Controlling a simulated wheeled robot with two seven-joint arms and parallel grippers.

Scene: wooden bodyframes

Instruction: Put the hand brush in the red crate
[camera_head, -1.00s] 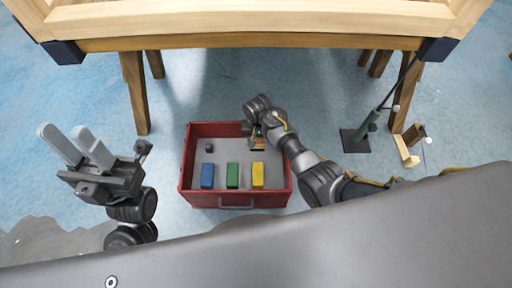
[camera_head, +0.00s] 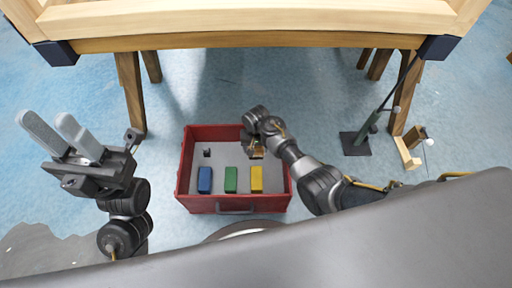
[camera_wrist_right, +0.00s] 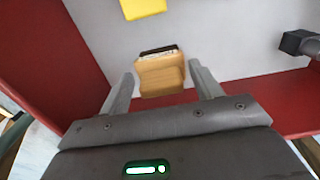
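The hand brush (camera_wrist_right: 160,78), a tan wooden block with a dark bristle edge, is inside the red crate (camera_head: 272,204) near its back right. In the head view the brush (camera_head: 257,153) is partly hidden by my right wrist. My right gripper (camera_wrist_right: 164,84) reaches down into the crate. Its two fingers stand apart on either side of the brush, with narrow gaps showing. Whether the brush rests fully on the crate floor is hard to tell. My left gripper (camera_head: 57,134) is open and empty, left of the crate.
Blue (camera_head: 205,180), green (camera_head: 231,180) and yellow (camera_head: 256,179) blocks stand along the crate's front. A small dark object (camera_head: 207,153) lies at its back left. A wooden table frame (camera_head: 240,41) is behind. A dark-based stand (camera_head: 356,144) is at the right.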

